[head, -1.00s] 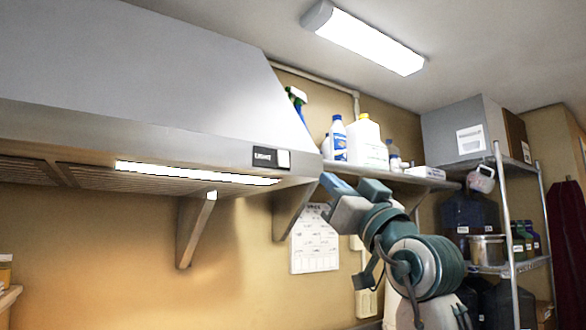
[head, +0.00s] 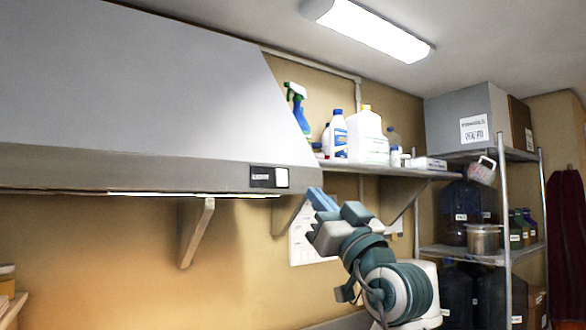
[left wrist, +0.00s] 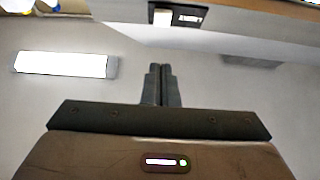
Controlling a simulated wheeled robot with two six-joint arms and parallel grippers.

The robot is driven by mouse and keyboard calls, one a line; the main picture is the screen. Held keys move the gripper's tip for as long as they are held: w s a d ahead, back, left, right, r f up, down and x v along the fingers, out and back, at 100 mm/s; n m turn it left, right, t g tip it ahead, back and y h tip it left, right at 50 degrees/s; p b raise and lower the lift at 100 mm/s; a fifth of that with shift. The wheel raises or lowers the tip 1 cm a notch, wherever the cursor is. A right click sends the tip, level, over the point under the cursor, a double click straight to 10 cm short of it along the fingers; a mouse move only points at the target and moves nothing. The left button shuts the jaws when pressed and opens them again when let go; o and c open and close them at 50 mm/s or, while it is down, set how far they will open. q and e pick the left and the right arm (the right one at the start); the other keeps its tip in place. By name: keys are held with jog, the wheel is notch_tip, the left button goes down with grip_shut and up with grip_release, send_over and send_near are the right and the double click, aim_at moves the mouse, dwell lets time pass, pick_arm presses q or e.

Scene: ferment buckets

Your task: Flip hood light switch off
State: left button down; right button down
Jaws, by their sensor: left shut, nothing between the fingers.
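The hood light switch (head: 282,178) is a white rocker on a black label plate (head: 262,177) at the right end of the hood's front band. In the left wrist view the white rocker (left wrist: 162,18) shows at the top, beyond my fingertips and apart from them. The hood light (head: 190,195) shows as a thin bright strip under the hood edge. My left gripper (head: 320,197) is to the right of the switch and slightly lower in the head view. Its fingers (left wrist: 161,85) are together and empty. My right gripper is not in view.
The hood (head: 140,90) fills the upper left. A wall shelf (head: 400,171) with bottles and a white jug (head: 367,138) is behind my gripper. A metal rack (head: 507,210) stands at the right. A ceiling light (head: 372,30) is on.

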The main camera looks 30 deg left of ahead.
aim_at(283, 175)
pick_arm(q)
jog(key=w+a+r+p, duration=0.1)
jog(key=a, duration=0.1)
jog(key=w+a+r+p, duration=0.1)
jog(key=a+p, duration=0.1)
jog(key=w+a+r+p, duration=0.1)
jog(key=a, duration=0.2)
jog(key=shift+a+p, duration=0.1)
jog(key=shift+p, duration=0.25)
jog(key=shift+w+a+f, duration=0.2)
jog(key=shift+a, duration=0.25)
jog(key=shift+d, duration=0.1)
